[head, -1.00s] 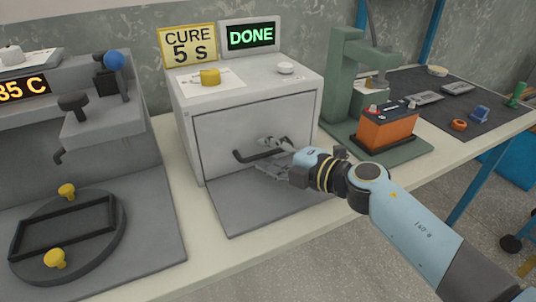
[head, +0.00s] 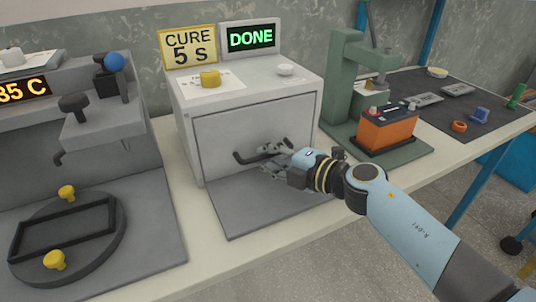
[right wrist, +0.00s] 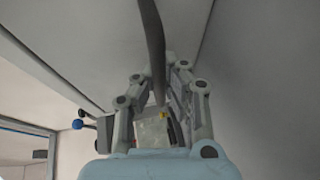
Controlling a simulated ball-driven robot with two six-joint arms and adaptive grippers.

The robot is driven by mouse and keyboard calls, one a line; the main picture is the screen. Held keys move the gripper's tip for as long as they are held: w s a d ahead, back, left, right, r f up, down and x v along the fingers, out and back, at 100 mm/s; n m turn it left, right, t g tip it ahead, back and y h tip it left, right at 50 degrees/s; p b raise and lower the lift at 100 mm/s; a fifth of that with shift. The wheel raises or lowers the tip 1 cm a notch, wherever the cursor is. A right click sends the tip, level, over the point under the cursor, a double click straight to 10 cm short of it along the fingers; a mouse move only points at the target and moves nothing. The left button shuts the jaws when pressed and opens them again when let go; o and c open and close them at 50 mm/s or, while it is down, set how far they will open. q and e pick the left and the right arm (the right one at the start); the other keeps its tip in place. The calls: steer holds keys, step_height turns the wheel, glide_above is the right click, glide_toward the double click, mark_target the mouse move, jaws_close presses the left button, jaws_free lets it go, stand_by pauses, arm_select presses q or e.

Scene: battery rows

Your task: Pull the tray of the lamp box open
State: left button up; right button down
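The lamp box (head: 245,95) is a grey box with a flat front panel (head: 215,135), which is closed. A dark bar handle (head: 240,157) runs across the panel's lower part; it also shows as a dark bar (right wrist: 154,50) in the right wrist view. My right gripper (head: 266,158) is at the handle's right part. In the right wrist view its two fingers (right wrist: 160,95) stand apart on either side of the bar, with gaps visible. The fingers partly hide the handle in the head view. My left gripper is not in view.
A green DONE display (head: 250,38) and a yellow CURE 5 S sign (head: 188,46) stand on the box. A grey plate (head: 235,210) lies before it. A green press (head: 345,85) with an orange battery (head: 388,130) is at right, a round fixture (head: 110,240) at left.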

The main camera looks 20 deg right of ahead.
steer(key=shift+s, duration=0.15)
steer(key=shift+s, duration=0.35)
steer(key=s+p, duration=0.1)
steer(key=s, duration=0.3)
steer(key=s+p, duration=0.1)
steer(key=s, duration=0.4)
steer(key=s+d+p, duration=0.1)
steer(key=s, duration=0.4)
steer(key=shift+d+r, duration=0.1)
steer(key=c, duration=1.4)
jaws_free()
